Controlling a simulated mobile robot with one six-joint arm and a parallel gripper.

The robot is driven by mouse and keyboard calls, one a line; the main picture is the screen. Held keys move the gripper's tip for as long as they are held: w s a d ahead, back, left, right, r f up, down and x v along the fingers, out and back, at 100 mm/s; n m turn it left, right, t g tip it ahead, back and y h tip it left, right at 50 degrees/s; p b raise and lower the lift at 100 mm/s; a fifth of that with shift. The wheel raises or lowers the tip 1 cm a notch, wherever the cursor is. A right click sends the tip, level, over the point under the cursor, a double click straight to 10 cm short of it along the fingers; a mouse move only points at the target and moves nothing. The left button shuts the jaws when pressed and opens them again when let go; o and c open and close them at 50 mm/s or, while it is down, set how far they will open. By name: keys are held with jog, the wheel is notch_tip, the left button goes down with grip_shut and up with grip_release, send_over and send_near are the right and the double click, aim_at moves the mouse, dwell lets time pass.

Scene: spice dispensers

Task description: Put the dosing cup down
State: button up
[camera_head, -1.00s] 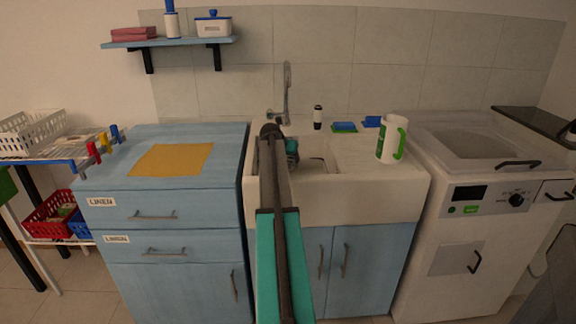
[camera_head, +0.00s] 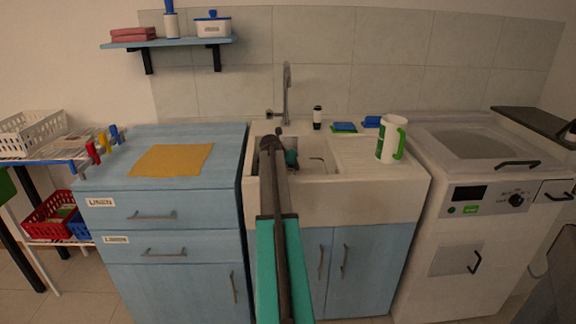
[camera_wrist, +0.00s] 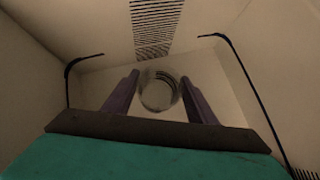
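My gripper is low inside the white sink basin (camera_head: 328,150); in the head view my own arm hides most of it, with a teal part (camera_head: 291,158) showing. In the wrist view the two purple-grey fingers of my gripper (camera_wrist: 160,88) stand apart over the pale basin floor (camera_wrist: 230,105). A round, ringed, partly see-through shape (camera_wrist: 158,92) shows between the fingertips. I cannot tell whether this is the dosing cup or the sink drain, nor whether the fingers touch it. No dosing cup is clearly visible in the head view.
The tap (camera_head: 286,92) rises behind the basin.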

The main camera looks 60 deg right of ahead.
jog(key=o, duration=0.4)
jog(key=shift+o, duration=0.2)
jog(key=shift+r, duration=0.1)
jog(key=v, duration=1.2)
jog(key=shift+p, duration=0.3)
jog(key=shift+r, duration=0.15)
